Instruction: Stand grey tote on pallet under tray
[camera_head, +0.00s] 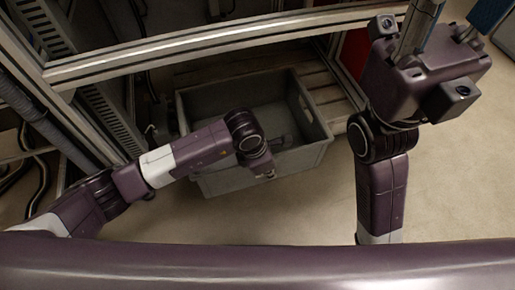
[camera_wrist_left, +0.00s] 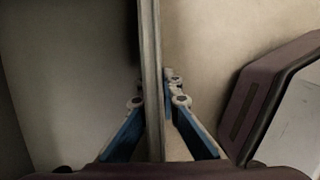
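The grey tote (camera_head: 310,125) is an open box in the middle of the head view, below the metal frame. Wooden slats of the pallet (camera_head: 325,92) show behind and right of it; how much of the tote rests on them is hidden. My left gripper (camera_head: 268,170) is at the tote's near wall. In the left wrist view, the tote's wall (camera_wrist_left: 151,60) runs between my left gripper's fingers (camera_wrist_left: 155,100), which appear closed on it from both sides. My right arm stands at the right; its fingers are not seen. I cannot make out the tray clearly.
A metal rail (camera_head: 215,38) crosses above the tote, with upright posts on the left and dark cables (camera_head: 20,160) at the far left. A red panel (camera_head: 355,52) stands behind right. The beige floor (camera_head: 310,210) in front and at right is clear.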

